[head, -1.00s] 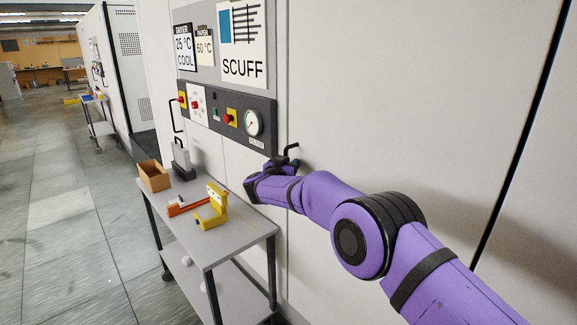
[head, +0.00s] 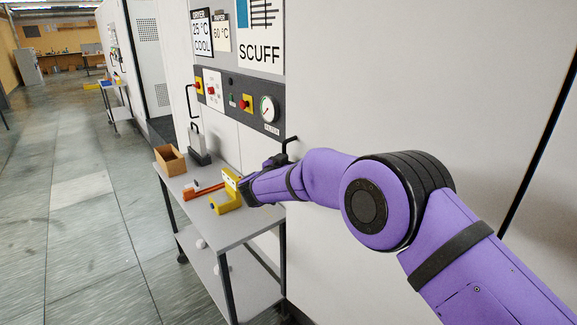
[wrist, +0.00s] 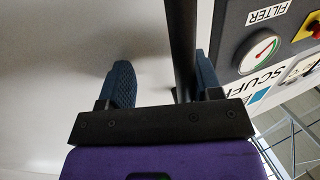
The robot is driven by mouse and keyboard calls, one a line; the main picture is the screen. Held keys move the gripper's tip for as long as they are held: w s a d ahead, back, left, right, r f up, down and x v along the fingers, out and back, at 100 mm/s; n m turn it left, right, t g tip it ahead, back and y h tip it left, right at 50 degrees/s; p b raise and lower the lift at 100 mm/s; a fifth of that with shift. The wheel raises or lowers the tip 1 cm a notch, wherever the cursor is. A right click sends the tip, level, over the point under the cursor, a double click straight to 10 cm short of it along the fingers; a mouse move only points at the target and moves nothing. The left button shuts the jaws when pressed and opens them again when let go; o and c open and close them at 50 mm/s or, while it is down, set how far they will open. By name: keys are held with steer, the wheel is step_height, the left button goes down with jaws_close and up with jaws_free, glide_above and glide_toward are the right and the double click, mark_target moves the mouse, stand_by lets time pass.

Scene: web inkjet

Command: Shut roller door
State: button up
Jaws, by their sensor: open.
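A large pale panel (head: 400,80), apparently the roller door, fills the right of the head view. A black handle (head: 291,143) stands out near its left edge. My gripper (head: 277,161) is at this handle, at the end of my purple arm. Its fingers are mostly hidden in the head view. In the wrist view my gripper (wrist: 160,85) is open, with two blue-grey fingers apart. A dark upright bar (wrist: 181,45), likely the handle, passes between them. It lies close to the right finger, with a wide space on its left. I cannot tell whether it touches.
A control panel with a gauge (head: 268,108) sits just left of the handle. A grey trolley (head: 236,228) stands below, carrying a yellow tool (head: 227,196), an orange-handled item and a cardboard box (head: 170,160). The floor (head: 80,230) at left is open.

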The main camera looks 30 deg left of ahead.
steer(key=shift+s+d, duration=0.15)
steer(key=shift+s, duration=0.9)
steer(key=shift+s, duration=0.15)
steer(key=s+a, duration=0.4)
steer(key=s, duration=0.7)
steer(key=shift+s+a, duration=0.3)
steer(key=shift+s, duration=0.1)
stand_by(0.5)
